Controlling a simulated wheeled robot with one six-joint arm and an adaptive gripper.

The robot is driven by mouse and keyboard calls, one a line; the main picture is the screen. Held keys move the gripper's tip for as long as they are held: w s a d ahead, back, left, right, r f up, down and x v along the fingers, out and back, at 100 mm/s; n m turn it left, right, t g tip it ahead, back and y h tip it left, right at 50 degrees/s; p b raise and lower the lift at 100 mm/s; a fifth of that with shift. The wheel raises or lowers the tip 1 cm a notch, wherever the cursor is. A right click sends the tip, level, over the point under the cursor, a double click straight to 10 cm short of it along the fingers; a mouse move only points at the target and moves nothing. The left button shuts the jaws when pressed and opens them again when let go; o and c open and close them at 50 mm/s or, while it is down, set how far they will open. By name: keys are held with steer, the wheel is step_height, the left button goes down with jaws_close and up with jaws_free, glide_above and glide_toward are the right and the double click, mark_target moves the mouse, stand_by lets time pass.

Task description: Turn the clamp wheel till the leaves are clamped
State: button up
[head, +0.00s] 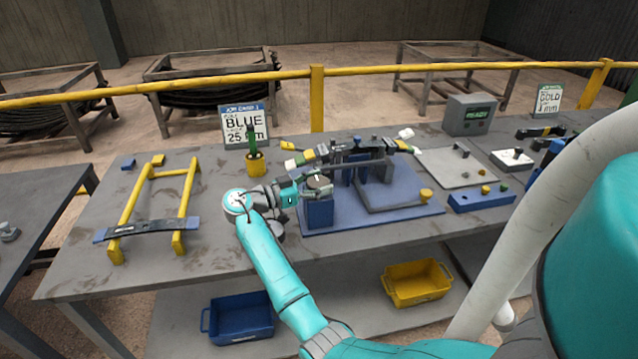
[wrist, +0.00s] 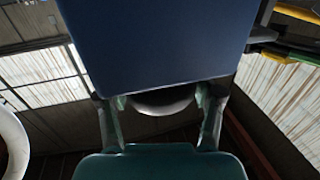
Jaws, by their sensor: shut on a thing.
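The clamp wheel is a small grey round piece (head: 319,182) at the front left of the blue fixture plate (head: 415,210), by a blue block (head: 320,213). My gripper (head: 308,190) reaches it from the left and is shut on it. In the wrist view the fingers (wrist: 160,112) stand on both sides of the round grey wheel (wrist: 160,103), and a large blue face (wrist: 155,40) fills the top. The dark leaves (head: 350,168) lie across the grey and blue clamp frame behind the wheel; whether they are pressed tight I cannot tell.
A yellow stand (head: 128,210) bearing a dark leaf is at the left. A grey box reading READY (head: 470,114) is at the back right. Blue (head: 240,318) and yellow bins (head: 416,283) sit below.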

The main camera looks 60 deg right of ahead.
stand_by(0.4)
steer(key=o, duration=1.2)
steer(key=shift+c, duration=0.2)
steer(key=v, duration=1.2)
